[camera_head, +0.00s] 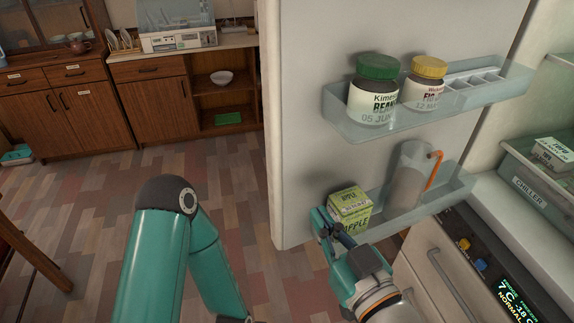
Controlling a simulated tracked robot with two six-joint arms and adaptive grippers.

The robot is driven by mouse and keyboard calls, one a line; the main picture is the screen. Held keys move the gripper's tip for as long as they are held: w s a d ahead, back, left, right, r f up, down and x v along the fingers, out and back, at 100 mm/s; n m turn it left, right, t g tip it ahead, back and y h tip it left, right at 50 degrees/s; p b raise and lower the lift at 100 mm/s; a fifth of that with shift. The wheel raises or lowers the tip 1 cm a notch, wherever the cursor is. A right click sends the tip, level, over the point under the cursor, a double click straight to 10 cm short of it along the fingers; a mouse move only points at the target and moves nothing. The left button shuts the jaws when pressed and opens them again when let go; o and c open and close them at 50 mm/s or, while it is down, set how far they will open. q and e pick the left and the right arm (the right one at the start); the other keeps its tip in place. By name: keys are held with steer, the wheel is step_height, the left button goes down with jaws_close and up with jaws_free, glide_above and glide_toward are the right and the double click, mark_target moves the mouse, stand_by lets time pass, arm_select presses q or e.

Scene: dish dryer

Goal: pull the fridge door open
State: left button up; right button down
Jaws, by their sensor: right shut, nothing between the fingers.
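The fridge door (308,70) stands open, with its pale inner face and two clear shelves toward me. My right gripper (329,226) is shut and empty. It is at the lower door shelf (435,203), just left of and in front of a green apple carton (350,206); I cannot tell whether it touches the carton or the door. My left arm (165,235) bends at the lower left, and its gripper is out of view. The door's outer side and handle are hidden.
The upper door shelf (440,108) holds a green-lidded jar (374,90) and a yellow-lidded jar (424,84). A chiller drawer (530,190) is at right. Open floor (95,215) lies left, before wooden cabinets (60,110).

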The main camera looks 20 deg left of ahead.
mark_target(288, 172)
steer(key=p+x, duration=0.4)
steer(key=x, duration=0.6)
steer(key=shift+w+a+f, duration=0.1)
steer(key=shift+f, duration=0.05)
